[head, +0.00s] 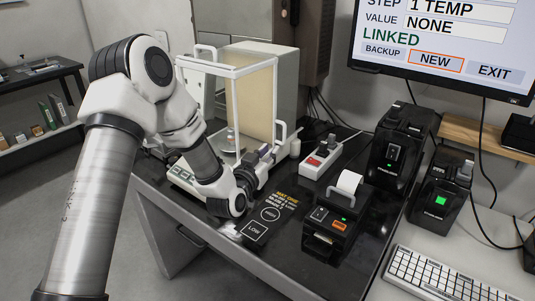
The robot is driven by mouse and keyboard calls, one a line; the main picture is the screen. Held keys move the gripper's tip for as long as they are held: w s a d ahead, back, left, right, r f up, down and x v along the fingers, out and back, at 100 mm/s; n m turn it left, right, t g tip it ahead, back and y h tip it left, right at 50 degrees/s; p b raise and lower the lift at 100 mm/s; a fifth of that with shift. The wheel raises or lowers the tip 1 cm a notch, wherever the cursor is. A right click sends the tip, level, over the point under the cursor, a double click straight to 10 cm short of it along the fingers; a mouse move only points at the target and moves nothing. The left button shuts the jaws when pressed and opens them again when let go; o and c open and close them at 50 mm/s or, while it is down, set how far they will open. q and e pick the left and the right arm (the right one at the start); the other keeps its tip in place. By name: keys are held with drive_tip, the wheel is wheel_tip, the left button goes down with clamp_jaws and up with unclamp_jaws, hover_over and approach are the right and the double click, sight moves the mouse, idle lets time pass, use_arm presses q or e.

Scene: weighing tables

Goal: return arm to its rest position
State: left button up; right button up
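My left arm comes in from the lower left and reaches over the front of the black-topped table (292,262). My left gripper (258,160) is at the front right of the balance (190,183), close to its glass-sided weighing chamber. The gripper is small and dark here and partly behind my wrist, so I cannot tell whether its fingers are open or shut, or whether it touches the balance. A small object (231,138) stands inside the chamber. My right arm and gripper are not in view.
A black label printer (330,232), a black sign (268,214), a power strip (321,157) and black devices (396,150) stand right of my wrist. A monitor (440,45) hangs above a white keyboard (440,275). Open floor lies left of the table.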

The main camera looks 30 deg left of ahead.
use_arm(q)
drive_tip(key=shift+s, duration=0.35)
